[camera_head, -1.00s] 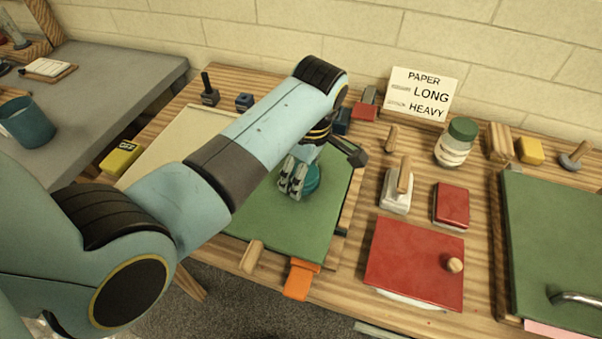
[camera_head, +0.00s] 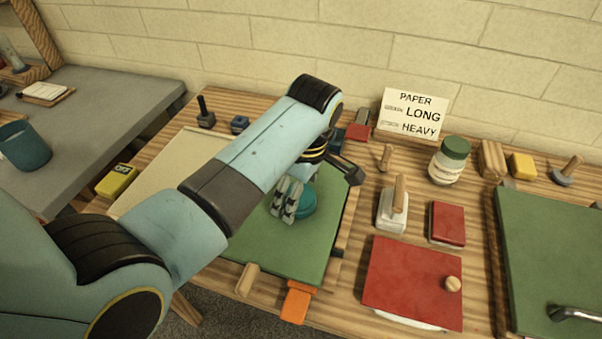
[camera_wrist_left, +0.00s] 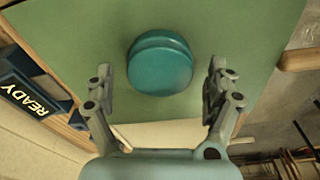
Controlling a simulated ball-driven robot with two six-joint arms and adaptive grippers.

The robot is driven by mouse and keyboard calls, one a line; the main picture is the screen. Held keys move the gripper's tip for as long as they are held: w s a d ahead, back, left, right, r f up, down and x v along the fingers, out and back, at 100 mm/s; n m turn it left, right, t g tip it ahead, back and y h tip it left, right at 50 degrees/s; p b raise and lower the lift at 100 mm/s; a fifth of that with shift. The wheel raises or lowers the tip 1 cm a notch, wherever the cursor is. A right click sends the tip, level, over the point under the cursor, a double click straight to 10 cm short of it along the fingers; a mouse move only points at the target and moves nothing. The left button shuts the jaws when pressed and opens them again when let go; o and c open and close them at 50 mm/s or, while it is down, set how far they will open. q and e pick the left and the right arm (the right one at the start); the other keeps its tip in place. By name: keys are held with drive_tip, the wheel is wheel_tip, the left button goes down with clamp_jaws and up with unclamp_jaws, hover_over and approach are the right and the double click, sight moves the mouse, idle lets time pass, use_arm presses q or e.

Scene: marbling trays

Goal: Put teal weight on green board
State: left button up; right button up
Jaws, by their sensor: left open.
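The teal weight (camera_wrist_left: 160,65) is a round disc with a groove around its side. It rests on the green board (camera_head: 268,241), or just over it; I cannot tell for sure. In the head view the weight (camera_head: 308,203) is partly hidden behind my left gripper (camera_head: 288,202). In the left wrist view my left gripper (camera_wrist_left: 158,90) is open, with one finger on each side of the weight and gaps between. The left wrist view also shows the green board (camera_wrist_left: 100,25) around the weight. My right gripper is not seen. Another green board (camera_head: 550,240) lies at the far right.
A red board with a wooden knob (camera_head: 412,280) and a smaller red block (camera_head: 447,224) lie right of the green board. A jar (camera_head: 449,162), a sign (camera_head: 413,114) and a yellow block (camera_head: 522,166) stand behind. A cream panel (camera_head: 165,175) is at left.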

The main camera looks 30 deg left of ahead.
sight(304, 197)
use_arm(q)
wheel_tip(304, 197, up, 11)
drive_tip(key=d, duration=0.1)
drive_tip(key=shift+d, duration=0.2)
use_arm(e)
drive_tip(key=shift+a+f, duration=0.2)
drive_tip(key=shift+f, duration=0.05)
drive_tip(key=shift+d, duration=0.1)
use_arm(q)
drive_tip(key=shift+s+f, duration=0.1)
